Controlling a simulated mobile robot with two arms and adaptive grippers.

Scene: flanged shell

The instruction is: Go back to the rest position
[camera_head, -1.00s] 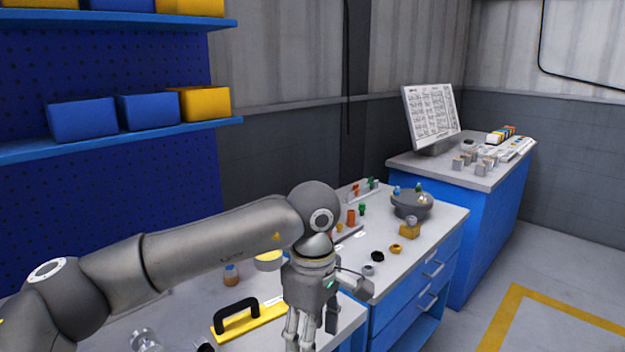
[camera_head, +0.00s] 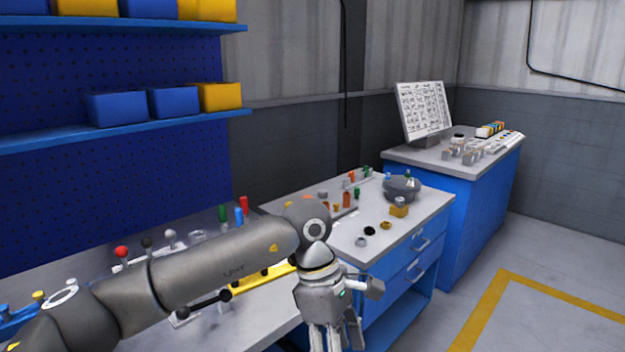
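My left arm comes in from the left and reaches across the front of the workbench. My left gripper (camera_head: 337,335) hangs fingers-down in front of the bench edge. Its fingertips run to the bottom of the picture, so I cannot tell how far apart they are. I see nothing held in it. My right gripper is not in view. A grey flanged round part (camera_head: 402,190) sits on the bench top to the right, clear of the gripper.
Small rings (camera_head: 369,231) and a yellow block (camera_head: 399,208) lie on the blue drawer bench (camera_head: 436,213). A yellow piece (camera_head: 262,277) lies partly behind my arm. Shelves with bins (camera_head: 174,101) stand left. The floor at right (camera_head: 560,270) is clear.

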